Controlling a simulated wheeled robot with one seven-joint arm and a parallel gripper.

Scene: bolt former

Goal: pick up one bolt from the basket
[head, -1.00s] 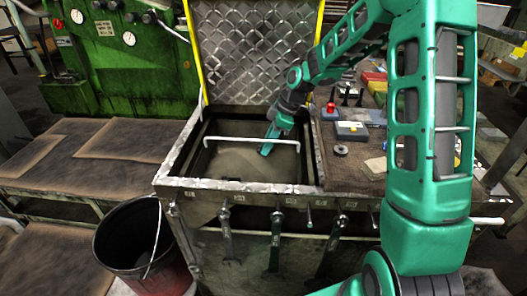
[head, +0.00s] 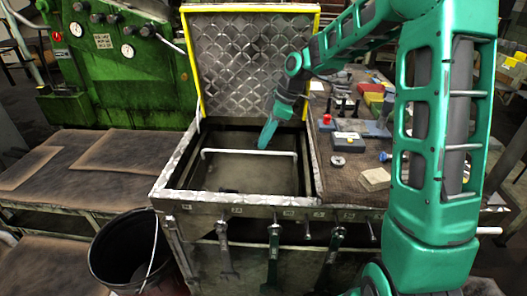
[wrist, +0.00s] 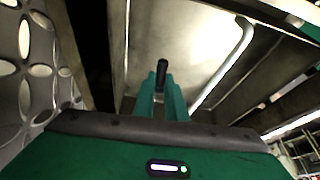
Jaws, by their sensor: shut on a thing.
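The basket (head: 246,177) is the open metal bin sunk into the workbench, with a white bar handle (head: 225,151) across it. It also shows in the wrist view (wrist: 185,40) with its handle. My gripper (head: 266,134) is over the back part of the basket, fingers angled down. In the wrist view my gripper (wrist: 161,95) is shut on a dark bolt (wrist: 162,72), whose rounded end sticks out past the fingertips. The bolt is too small to make out in the head view. Single bolts inside the basket cannot be told apart.
A quilted metal lid (head: 247,62) with a yellow edge stands open behind the basket. The bench top at right holds small blocks, a red knob (head: 326,119) and a ring (head: 338,161). A black bucket (head: 125,248) stands at front left. Wrenches hang on the bench front.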

